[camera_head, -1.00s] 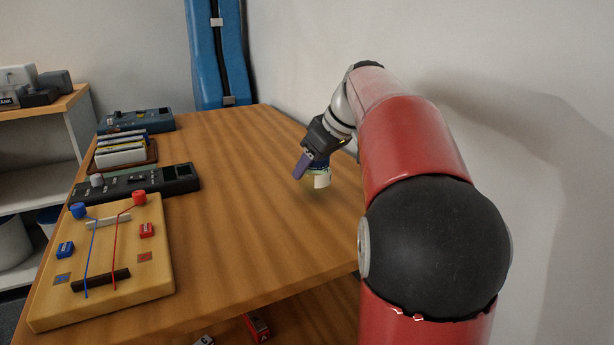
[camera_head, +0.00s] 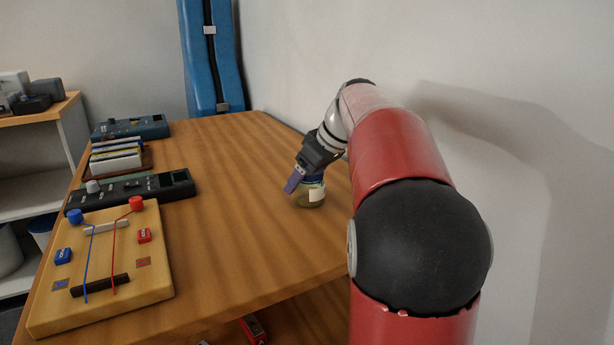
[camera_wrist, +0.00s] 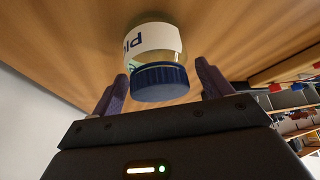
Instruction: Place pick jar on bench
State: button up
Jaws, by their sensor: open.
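The pick jar (camera_head: 312,193) is a small clear jar with a white label and a blue lid. It stands upright on the wooden bench (camera_head: 240,215), on the right part of the top. My gripper (camera_head: 302,180) is at the jar's lid, tilted down toward it. In the wrist view the jar (camera_wrist: 155,55) shows its label letters and its ribbed blue lid. The two purple fingers of my gripper (camera_wrist: 160,85) are apart, one on each side of the lid, with visible gaps to it. The jar's far side is hidden.
A wooden board with blue and red knobs (camera_head: 155,270) lies at the bench's front left. Behind it are a dark device (camera_head: 130,190), a rack of boxes (camera_head: 118,160) and a blue-grey device (camera_head: 140,127). A wall is close on the right. The bench's middle is clear.

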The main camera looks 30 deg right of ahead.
jog(key=v, duration=1.2)
